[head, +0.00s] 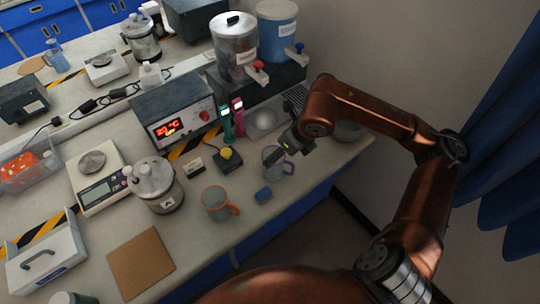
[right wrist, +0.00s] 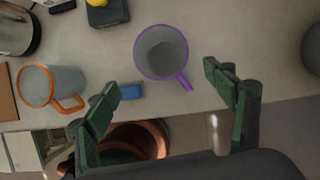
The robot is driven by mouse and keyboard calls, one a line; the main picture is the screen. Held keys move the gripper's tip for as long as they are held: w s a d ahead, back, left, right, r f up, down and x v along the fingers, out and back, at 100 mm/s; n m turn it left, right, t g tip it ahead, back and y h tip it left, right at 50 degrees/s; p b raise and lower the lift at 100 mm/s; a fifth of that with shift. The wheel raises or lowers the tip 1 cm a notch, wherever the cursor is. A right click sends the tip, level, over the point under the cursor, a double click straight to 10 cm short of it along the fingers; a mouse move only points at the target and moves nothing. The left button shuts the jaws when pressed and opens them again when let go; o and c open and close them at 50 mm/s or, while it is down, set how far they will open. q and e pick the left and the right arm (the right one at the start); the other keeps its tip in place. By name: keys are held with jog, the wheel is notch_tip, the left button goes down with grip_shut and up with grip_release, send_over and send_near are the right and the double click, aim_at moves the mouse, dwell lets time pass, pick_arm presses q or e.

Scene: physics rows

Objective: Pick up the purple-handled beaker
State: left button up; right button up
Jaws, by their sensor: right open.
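The purple-handled beaker (head: 273,158) stands upright on the bench near its front edge. In the right wrist view the beaker (right wrist: 161,52) shows its purple rim from above, with its handle (right wrist: 185,82) pointing down and right. My right gripper (head: 284,143) is above the beaker in the head view and partly covers it. In the right wrist view my right gripper (right wrist: 160,95) is open and empty. Its green-padded fingers are spread wide, with the beaker lying beyond the tips and between them. My left gripper is not in view.
An orange-handled beaker (head: 215,202) and a blue block (head: 263,195) stand left of the purple one. A grey bowl (head: 347,130) is at the right. The bench's front edge is close by.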

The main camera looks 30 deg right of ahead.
aim_at(278, 166)
jog(key=x, duration=0.2)
jog(key=b+x, duration=0.1)
jog(key=x, duration=0.5)
jog(key=shift+w+d+r+b, duration=0.1)
jog(key=shift+w+d+b, duration=0.15)
jog(key=shift+w+b, duration=0.1)
jog(key=shift+r, duration=0.1)
jog(key=c, duration=0.8)
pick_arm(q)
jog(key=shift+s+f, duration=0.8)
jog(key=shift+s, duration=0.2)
pick_arm(e)
jog(key=c, duration=0.7)
